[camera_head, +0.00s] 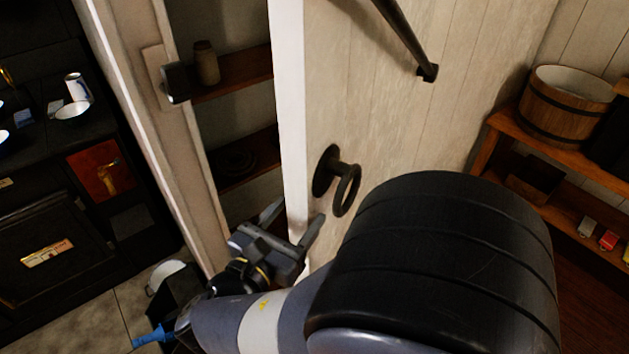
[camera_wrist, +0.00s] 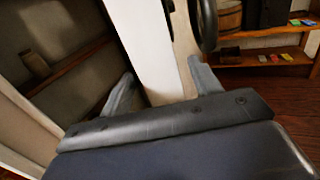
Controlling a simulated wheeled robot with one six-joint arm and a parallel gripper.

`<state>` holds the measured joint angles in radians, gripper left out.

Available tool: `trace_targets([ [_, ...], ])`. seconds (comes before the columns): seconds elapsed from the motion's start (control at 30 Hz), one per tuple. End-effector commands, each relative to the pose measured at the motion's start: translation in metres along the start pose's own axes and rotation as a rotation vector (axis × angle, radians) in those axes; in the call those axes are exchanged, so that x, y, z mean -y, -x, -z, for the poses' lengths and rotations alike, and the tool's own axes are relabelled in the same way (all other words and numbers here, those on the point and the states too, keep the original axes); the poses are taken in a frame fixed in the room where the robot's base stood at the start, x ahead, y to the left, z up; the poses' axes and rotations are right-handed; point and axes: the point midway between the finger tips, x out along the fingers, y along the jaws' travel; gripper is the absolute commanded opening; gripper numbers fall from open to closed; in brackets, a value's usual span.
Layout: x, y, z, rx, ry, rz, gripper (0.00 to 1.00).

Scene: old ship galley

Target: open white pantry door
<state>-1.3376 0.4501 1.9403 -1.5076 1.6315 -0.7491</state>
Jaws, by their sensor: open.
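The white pantry door (camera_head: 385,100) stands partly open in the head view, with a gap between its edge and the door frame (camera_head: 165,110). Its dark ring handle (camera_head: 345,188) sits on a round plate on the door's face. My gripper (camera_head: 293,222) is open below the handle, at the door's free edge. In the wrist view, the door's edge (camera_wrist: 150,45) runs between the two fingers of my gripper (camera_wrist: 160,88), one finger on each side. I cannot tell whether either finger touches the door. The handle shows only in part at the top (camera_wrist: 205,22).
Pantry shelves (camera_head: 235,85) with a jar (camera_head: 206,62) show through the gap. A dark stove (camera_head: 60,225) stands at the left. At the right are a wooden tub (camera_head: 565,108) and shelves with small boxes. A dark rail (camera_head: 405,38) crosses the door's face.

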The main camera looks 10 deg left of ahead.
Motion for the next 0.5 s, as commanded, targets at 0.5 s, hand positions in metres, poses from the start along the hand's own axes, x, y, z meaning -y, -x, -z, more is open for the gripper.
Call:
trace_targets([
  [0.5, 0.000, -0.045, 0.000, -0.001, 0.001, -0.001, 0.60],
])
